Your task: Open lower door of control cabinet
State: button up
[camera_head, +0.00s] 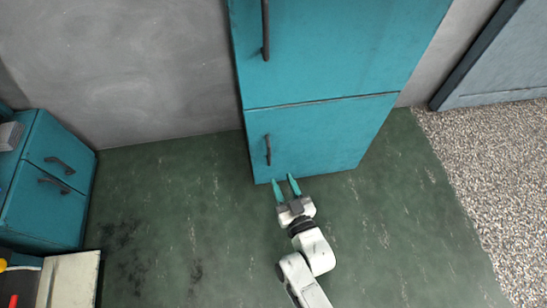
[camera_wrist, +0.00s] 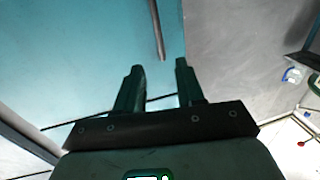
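The tall teal control cabinet stands against the wall. Its lower door (camera_head: 318,137) looks closed, with a thin seam between it and the upper door. A dark vertical handle (camera_head: 268,150) is near the lower door's left edge. My gripper (camera_head: 283,179) is open, its two teal fingers apart with nothing between them. In the head view it appears just below the handle, near the door's bottom edge. In the wrist view, the open gripper (camera_wrist: 160,66) faces a teal panel and a dark bar handle (camera_wrist: 157,28) beyond the fingertips. I cannot tell which door's handle that is.
The upper door (camera_head: 345,45) also looks closed and has its own long handle (camera_head: 265,28). A low teal drawer unit (camera_head: 45,190) stands at the left. The green floor (camera_head: 170,200) around the cabinet front is clear. A grey door (camera_head: 500,65) is at the right.

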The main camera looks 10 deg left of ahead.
aim_at(270, 153)
jog(key=b+x, duration=0.3)
jog(key=x, duration=0.5)
jog(key=shift+w+a+f, duration=0.1)
jog(key=shift+w+a, duration=0.05)
jog(key=shift+w, duration=0.1)
jog(key=shift+x, duration=0.8)
grip_shut()
